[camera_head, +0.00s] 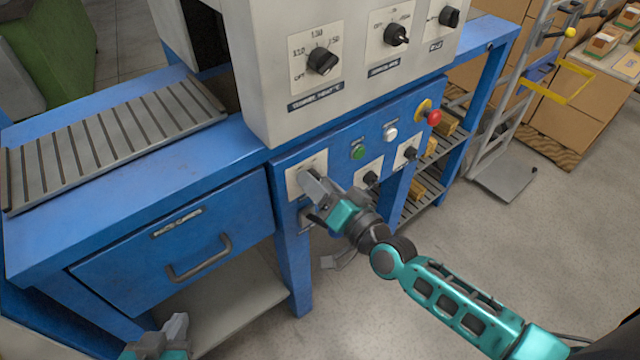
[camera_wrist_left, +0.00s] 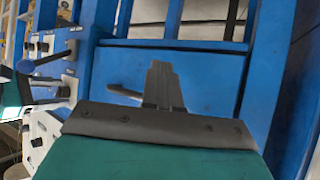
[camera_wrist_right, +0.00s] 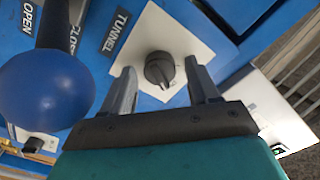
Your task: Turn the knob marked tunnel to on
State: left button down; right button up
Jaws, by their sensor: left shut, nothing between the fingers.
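The tunnel knob (camera_wrist_right: 159,69) is black and round with a raised grip, on a white plate (camera_wrist_right: 176,38) beside a dark label reading TUNNEL (camera_wrist_right: 117,32). My right gripper (camera_wrist_right: 161,83) is open, with one finger on each side of the knob; whether they touch it I cannot tell. The plate's markings are not readable. In the head view my right gripper (camera_head: 310,190) is at the blue front panel and hides the knob; part of its plate (camera_head: 298,173) shows. My left gripper (camera_head: 176,328) is shut and empty low at the bottom left; its fingers show in the left wrist view (camera_wrist_left: 162,85).
A blue ball-ended lever (camera_wrist_right: 45,95) stands close left of my right gripper, by OPEN and CLOSE labels. More black knobs (camera_head: 371,178), a green button (camera_head: 358,153) and a red button (camera_head: 434,117) lie along the panel. A drawer handle (camera_head: 199,261) juts out at left.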

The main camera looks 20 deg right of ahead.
pick_arm(q)
jog(key=shift+s+a+p, duration=0.25)
jog(key=shift+a+p, duration=0.05)
jog(key=shift+p, duration=0.2)
pick_arm(e)
jog(key=v, duration=1.3)
pick_arm(q)
jog(key=shift+r, duration=0.15)
jog(key=shift+r, duration=0.1)
pick_arm(e)
jog(key=shift+a+r, duration=0.1)
pick_arm(q)
jog(key=r+p, duration=0.1)
jog(key=p, duration=0.1)
jog(key=a+r+p, duration=0.1)
jog(key=p, duration=0.1)
jog(key=s+r+p, duration=0.1)
jog(key=p, duration=0.1)
jog(key=shift+a+y, duration=0.4)
pick_arm(e)
jog(key=s+f+n+g+h, duration=0.1)
jog(key=n+g, duration=0.1)
jog(key=s+f+n+g+h, duration=0.1)
jog(key=s+f+n+g, duration=0.1)
jog(key=n, duration=0.1)
jog(key=s+a+f+n+g+h, duration=0.1)
jog(key=n+g+h, duration=0.1)
jog(key=shift+s+f, duration=0.3)
jog(key=shift+s, duration=0.05)
